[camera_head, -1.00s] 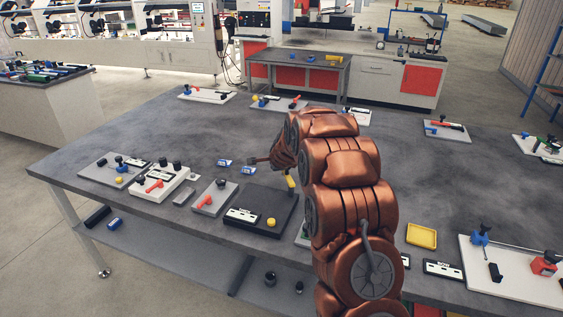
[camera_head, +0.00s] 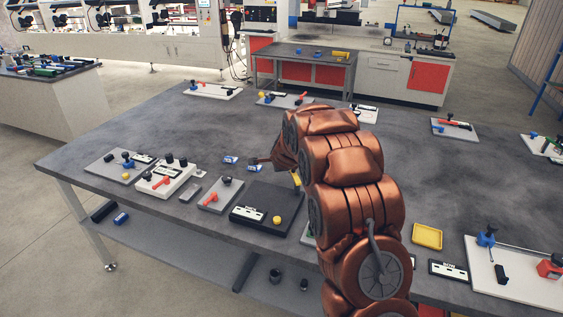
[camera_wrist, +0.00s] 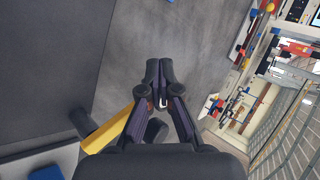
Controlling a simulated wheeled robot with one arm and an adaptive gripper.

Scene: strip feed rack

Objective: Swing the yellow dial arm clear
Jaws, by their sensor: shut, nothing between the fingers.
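The yellow dial arm (camera_head: 295,180) shows as a short yellow bar beside my wrist in the head view, partly hidden by my arm. In the wrist view it is a long yellow bar (camera_wrist: 116,130) running slantwise at the lower left, beside my left finger, with black knob-like parts near it. I cannot tell whether finger and bar touch. My gripper (camera_wrist: 160,74) is shut and empty, its fingertips together. In the head view my gripper (camera_head: 255,161) points left, above the tabletop behind a black base plate (camera_head: 250,190), which carries a yellow knob (camera_head: 277,222).
Left of the black plate are a grey plate with a red lever (camera_head: 210,199) and a white block with black knobs (camera_head: 153,188). Two small blue-and-white pieces (camera_head: 230,159) lie near my gripper. A yellow tray (camera_head: 427,236) is at right. The middle of the table (camera_head: 220,125) is largely clear.

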